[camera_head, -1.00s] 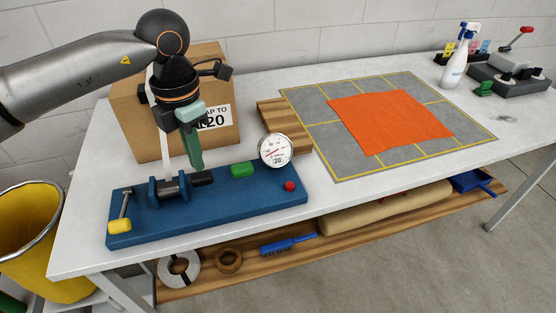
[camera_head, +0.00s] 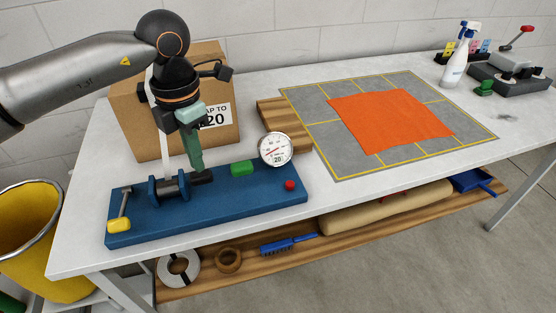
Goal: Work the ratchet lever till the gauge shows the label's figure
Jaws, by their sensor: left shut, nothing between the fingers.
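My left gripper (camera_head: 197,165) is shut and empty, pointing down over the blue ratchet base (camera_head: 230,197). Its fingertips are at or just above the black stub (camera_head: 200,177) beside the ratchet's pivot; I cannot tell whether they touch. The pale lever (camera_head: 163,130) stands nearly upright from the pivot, just left of the gripper, its upper part partly behind my arm. The round white gauge (camera_head: 275,149) has a red needle at the lower left; its exact reading is too small to tell. The label (camera_head: 215,116) on the cardboard box shows "20", its upper line partly covered by the gripper.
The cardboard box (camera_head: 145,130) stands behind. A grey mat with an orange cloth (camera_head: 390,120) lies to the right. A yellow bin (camera_head: 30,245) stands at left.

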